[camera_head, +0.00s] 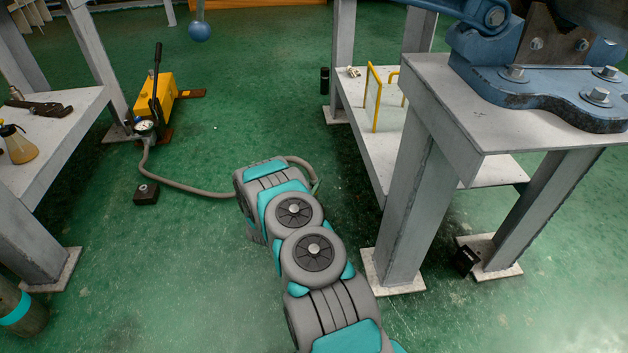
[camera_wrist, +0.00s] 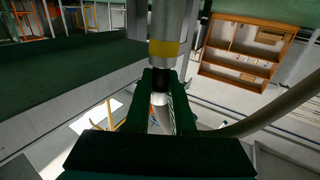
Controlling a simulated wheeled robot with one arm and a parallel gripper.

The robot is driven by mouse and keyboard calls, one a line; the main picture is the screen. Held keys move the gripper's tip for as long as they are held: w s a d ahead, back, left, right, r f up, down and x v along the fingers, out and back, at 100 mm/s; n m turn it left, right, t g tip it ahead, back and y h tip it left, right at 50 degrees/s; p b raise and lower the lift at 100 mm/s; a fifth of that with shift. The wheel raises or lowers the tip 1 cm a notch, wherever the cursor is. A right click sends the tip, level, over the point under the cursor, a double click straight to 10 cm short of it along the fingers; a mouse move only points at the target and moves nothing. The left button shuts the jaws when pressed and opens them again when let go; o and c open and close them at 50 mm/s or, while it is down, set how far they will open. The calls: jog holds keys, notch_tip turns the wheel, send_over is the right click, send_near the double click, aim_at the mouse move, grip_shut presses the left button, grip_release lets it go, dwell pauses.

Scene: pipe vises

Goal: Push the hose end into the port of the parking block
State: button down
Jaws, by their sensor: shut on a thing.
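My gripper (camera_wrist: 160,80) shows in the wrist view as two dark fingers shut on the hose end (camera_wrist: 165,48). The hose end is a silver fitting with a yellow band and a dark section close to the fingers. The grey hose (camera_wrist: 262,122) curves away to the right. In the head view the hose (camera_head: 195,189) runs from the yellow pump (camera_head: 160,95) across the floor and behind my arm, which hides the gripper and hose end. A small dark block (camera_head: 146,193), seemingly the parking block, lies on the floor left of my arm, apart from it. Its port is too small to make out.
A grey table (camera_head: 440,95) with blue machinery stands close at the right. Another small dark object (camera_head: 466,259) lies by its foot. Green floor is free between them.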

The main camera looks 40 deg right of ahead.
jog(key=shift+f, duration=0.7)
jog(key=shift+f+b, duration=0.45)
jog(key=shift+f, duration=1.15)
dwell(1.4)
jog(key=c, duration=0.7)
grip_release()
jog(key=shift+p+v, duration=0.35)
jog(key=shift+v, duration=3.5)
